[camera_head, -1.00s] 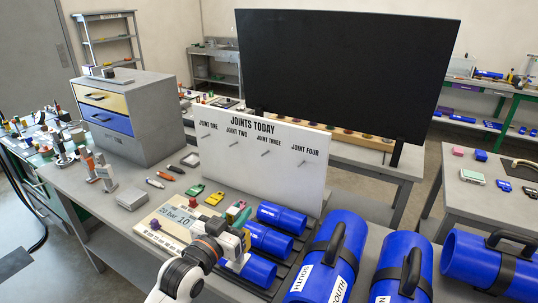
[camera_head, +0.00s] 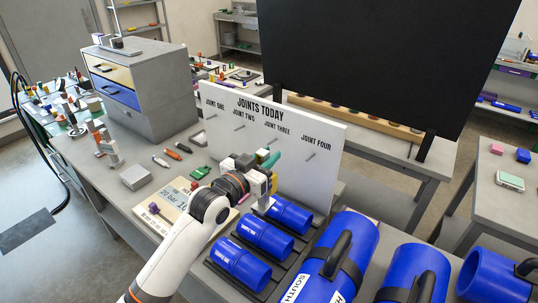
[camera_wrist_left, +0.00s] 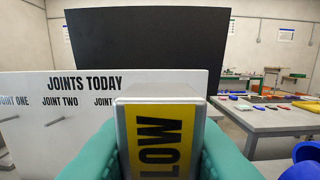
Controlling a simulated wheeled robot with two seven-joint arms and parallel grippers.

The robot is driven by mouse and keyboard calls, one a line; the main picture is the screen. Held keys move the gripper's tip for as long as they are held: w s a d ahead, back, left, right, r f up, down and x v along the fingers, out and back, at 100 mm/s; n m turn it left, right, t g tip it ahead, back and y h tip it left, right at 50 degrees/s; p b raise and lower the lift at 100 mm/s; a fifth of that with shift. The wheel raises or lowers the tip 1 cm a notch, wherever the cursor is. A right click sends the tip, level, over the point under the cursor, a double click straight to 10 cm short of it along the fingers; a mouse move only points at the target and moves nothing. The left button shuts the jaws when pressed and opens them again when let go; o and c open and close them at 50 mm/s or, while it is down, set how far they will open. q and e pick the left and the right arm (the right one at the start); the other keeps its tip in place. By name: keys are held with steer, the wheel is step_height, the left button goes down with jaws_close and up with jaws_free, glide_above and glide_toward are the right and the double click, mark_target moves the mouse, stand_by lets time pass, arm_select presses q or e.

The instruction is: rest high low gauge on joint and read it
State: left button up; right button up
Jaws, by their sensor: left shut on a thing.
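My left gripper (camera_head: 265,168) is in front of the white JOINTS TODAY board, above the far end of the blue pipe row. In the left wrist view its teal fingers (camera_wrist_left: 160,150) are shut on a grey block with a yellow label reading LOW, the high low gauge (camera_wrist_left: 160,112). Only its LOW face shows there, and no reading is visible. In the head view the gripper largely hides it. Three short blue pipe pieces (camera_head: 267,238) lie in a dark rack below. I cannot tell whether the gauge touches one. My right gripper is not in view.
The JOINTS TODAY board (camera_head: 225,125) stands close behind the gripper. Large blue pipes with black handles (camera_head: 340,257) lie to the right. A beige panel (camera_head: 170,207) and a grey box (camera_head: 136,177) are at left. A drawer cabinet (camera_head: 170,92) stands farther back.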

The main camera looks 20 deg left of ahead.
arm_select(q)
steer(key=shift+r, duration=0.1)
step_height(320, 180, down, 9)
steer(key=b, duration=0.4)
steer(key=shift+w, duration=0.25)
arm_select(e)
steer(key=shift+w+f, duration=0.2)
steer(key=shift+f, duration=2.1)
arm_select(q)
steer(key=shift+f+b, duration=0.55)
steer(key=shift+f, duration=0.1)
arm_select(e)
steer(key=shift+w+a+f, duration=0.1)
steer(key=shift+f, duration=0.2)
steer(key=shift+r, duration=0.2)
arm_select(q)
steer(key=shift+d+f, duration=0.1)
steer(key=shift+f, duration=0.15)
stand_by(1.2)
